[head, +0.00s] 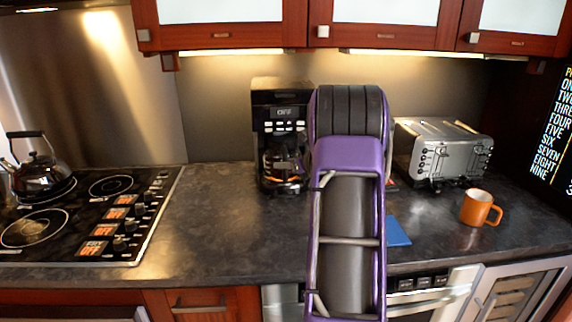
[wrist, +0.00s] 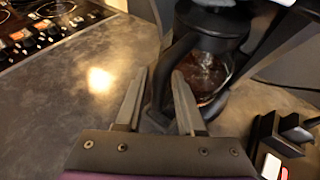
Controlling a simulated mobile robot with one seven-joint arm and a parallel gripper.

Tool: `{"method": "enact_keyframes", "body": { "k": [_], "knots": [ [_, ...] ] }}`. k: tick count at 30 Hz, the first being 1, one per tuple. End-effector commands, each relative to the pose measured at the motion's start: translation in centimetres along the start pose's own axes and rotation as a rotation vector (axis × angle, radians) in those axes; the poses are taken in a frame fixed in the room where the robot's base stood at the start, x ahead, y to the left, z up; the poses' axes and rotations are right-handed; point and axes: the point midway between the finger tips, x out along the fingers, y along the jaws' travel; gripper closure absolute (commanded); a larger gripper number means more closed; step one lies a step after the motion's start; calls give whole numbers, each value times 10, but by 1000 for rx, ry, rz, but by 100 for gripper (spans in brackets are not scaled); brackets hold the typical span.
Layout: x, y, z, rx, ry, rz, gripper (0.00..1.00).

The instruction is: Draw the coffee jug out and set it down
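The coffee jug (head: 279,163) is a dark glass pot inside the black coffee machine (head: 280,99). In the wrist view the jug (wrist: 205,73) shows dark coffee behind glass, and its black handle (wrist: 165,75) points toward me. My gripper (wrist: 159,75) has one finger on each side of the handle. The fingers stand apart, and a narrow gap seems to show beside the handle, so I see no firm grip. In the head view my purple arm hides the gripper and the right side of the machine.
The dark counter (head: 215,225) is clear left of the machine, up to the stove (head: 85,215) with a kettle (head: 38,165). To the right are a toaster (head: 441,152), an orange mug (head: 477,208) and a flat blue item (head: 397,231). Cabinets (head: 385,22) hang above.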

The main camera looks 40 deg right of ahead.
Motion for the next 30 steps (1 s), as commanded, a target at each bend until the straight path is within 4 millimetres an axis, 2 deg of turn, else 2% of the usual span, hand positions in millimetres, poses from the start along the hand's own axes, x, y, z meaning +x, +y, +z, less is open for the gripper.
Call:
{"method": "enact_keyframes", "body": {
  "k": [1,5,6,30],
  "knots": [
    [0,0,0,0,0,0,74],
    [0,0,0,0,0,0,97],
    [0,0,0,0,0,0,100],
    [0,0,0,0,0,0,100]
  ]
}}
